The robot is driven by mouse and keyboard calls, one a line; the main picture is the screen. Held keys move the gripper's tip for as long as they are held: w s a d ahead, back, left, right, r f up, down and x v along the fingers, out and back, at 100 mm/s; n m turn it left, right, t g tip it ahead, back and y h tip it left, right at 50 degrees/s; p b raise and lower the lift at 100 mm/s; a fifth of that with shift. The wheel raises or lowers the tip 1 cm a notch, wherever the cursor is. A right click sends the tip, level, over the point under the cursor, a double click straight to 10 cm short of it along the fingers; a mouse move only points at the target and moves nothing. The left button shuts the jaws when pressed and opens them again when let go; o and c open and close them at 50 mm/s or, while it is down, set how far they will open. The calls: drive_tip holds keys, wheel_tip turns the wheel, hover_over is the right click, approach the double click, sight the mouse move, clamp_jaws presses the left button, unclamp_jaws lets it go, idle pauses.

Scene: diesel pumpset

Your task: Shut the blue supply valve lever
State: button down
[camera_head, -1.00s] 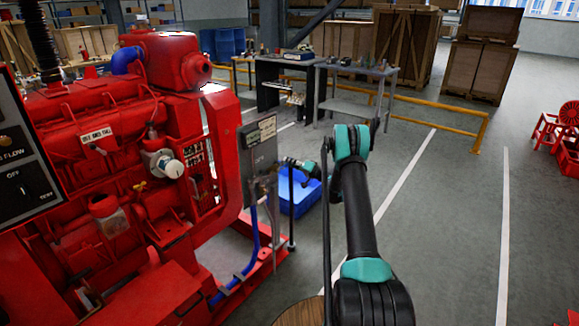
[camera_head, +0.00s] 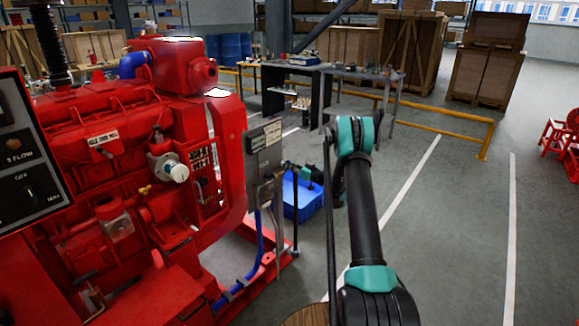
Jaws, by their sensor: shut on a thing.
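The grey panel (camera_head: 264,160) with label plates stands upright at the right end of the red diesel pumpset (camera_head: 100,150). A blue hose (camera_head: 256,250) runs down below it to the red base. My gripper (camera_head: 287,168) is small and partly hidden at the panel's right edge. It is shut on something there. The blue supply valve lever cannot be made out; it is hidden or too small beside the panel and fingers, so its angle cannot be told.
A blue crate (camera_head: 302,195) sits on the floor behind my gripper. A thin dark post (camera_head: 295,220) stands beside the panel. A yellow rail (camera_head: 440,130), workbenches (camera_head: 362,75) and wooden crates (camera_head: 485,75) are farther back.

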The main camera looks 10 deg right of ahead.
drive_tip(key=shift+s+a+n, duration=0.35)
drive_tip(key=shift+s+n, duration=0.05)
drive_tip(key=shift+n, duration=0.4)
drive_tip(key=c, duration=1.4)
unclamp_jaws()
drive_tip(key=shift+c, duration=0.2)
drive_tip(key=v, duration=1.2)
drive_tip(key=shift+r, duration=0.1)
